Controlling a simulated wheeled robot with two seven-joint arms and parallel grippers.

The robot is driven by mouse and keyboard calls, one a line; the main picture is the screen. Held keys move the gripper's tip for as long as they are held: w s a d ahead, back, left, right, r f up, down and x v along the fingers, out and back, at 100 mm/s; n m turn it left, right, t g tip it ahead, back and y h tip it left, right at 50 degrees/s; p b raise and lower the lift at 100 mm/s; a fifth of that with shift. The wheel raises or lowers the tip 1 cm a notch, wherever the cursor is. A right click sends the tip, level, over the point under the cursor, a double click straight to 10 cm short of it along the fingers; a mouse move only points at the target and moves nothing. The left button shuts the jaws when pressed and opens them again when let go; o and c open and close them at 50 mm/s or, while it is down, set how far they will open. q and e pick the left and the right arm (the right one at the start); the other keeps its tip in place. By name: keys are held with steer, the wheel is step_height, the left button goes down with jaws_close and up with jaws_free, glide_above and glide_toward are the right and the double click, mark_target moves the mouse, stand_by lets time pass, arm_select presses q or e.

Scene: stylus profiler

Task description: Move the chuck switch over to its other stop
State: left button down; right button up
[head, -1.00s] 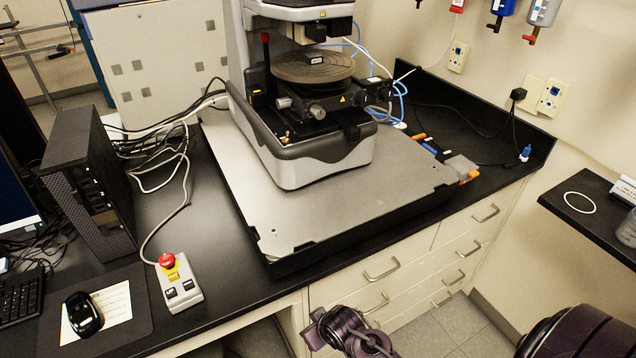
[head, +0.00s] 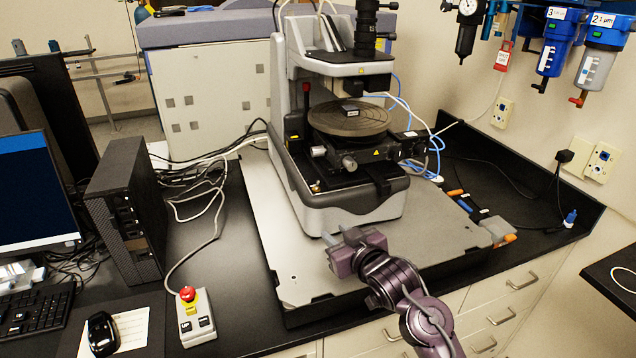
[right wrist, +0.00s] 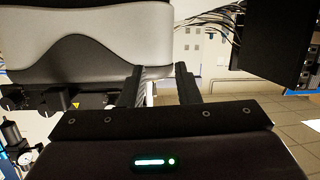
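The stylus profiler (head: 350,205) stands on a grey plate on the black bench, with its round chuck (head: 350,118) under the measuring head. A small brass-coloured knob or toggle (head: 315,187) sits at the front left of its base. It may be the chuck switch, but it is too small to tell its position. My right gripper (head: 335,237) is in front of the profiler's base, apart from that small part. In the right wrist view its two fingers (right wrist: 158,85) are spread with nothing between them, near the grey base (right wrist: 90,45). My left gripper is not in view.
A red-button control box (head: 194,315) stands at the bench's front left, beside a mouse (head: 102,334) and a black computer tower (head: 128,215). A red-tipped lever (head: 306,92) rises left of the chuck. The plate's front (head: 310,280) is clear.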

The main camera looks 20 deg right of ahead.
mark_target(318, 182)
steer(key=w+r+t+p, duration=0.1)
steer(key=w+r, duration=0.1)
steer(key=w, duration=0.1)
steer(key=w+r+t+y, duration=0.1)
steer(key=w+r, duration=0.1)
steer(key=w, duration=0.2)
steer(key=w+r+p, duration=0.1)
steer(key=w+r, duration=0.1)
steer(key=w, duration=0.1)
steer(key=shift+w+a+r+n+t+y+p, duration=0.2)
steer(key=shift+w+a+n+t+y+p, duration=0.1)
steer(key=shift+t+y, duration=0.1)
steer(key=shift+w+a+f, duration=0.1)
steer(key=shift+w, duration=0.55)
jaws_close()
